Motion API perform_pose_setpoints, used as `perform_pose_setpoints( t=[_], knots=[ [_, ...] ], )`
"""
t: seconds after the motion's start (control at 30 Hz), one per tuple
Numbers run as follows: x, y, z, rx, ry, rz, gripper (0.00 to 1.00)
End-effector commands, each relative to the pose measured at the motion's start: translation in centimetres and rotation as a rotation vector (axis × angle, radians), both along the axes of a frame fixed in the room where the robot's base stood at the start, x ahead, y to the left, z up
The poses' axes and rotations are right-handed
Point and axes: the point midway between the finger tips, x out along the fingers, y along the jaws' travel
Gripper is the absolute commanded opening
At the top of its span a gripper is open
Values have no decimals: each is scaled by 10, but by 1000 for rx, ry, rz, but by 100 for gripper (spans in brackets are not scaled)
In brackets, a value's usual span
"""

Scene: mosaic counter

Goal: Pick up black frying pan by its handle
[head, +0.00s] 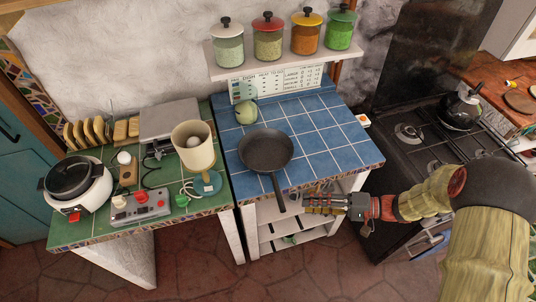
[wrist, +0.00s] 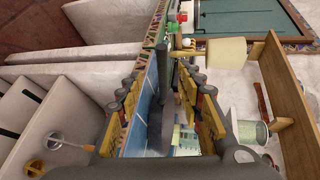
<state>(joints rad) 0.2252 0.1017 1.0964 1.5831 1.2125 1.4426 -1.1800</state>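The black frying pan (head: 266,148) lies flat on the blue tiled counter. Its handle (head: 278,190) points toward the front and sticks out past the counter's front edge. My gripper (head: 306,200) is just right of the handle's end, fingers pointing left toward it, with a small gap between. In the wrist view, my gripper (wrist: 153,95) is open, with yellow and black fingers set well apart on both sides. The pan's dark handle (wrist: 163,60) shows in the gap between them, further ahead. Nothing is held.
The green counter (head: 90,235) at left holds a cooker, lamp and bread. White shelves (head: 290,232) lie below the gripper. A stove (head: 420,145) stands right.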

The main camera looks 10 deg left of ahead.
Motion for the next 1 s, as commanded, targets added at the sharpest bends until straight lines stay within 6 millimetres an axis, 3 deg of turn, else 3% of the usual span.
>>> perform_pose_setpoints(
  t=[0.37,0.63,1.0],
  knots=[
    [0,34,-9,16,-3,-8,37],
    [0,70,-15,15,-3,-8,37],
    [1,77,-16,15,-3,-11,35]
  ],
)
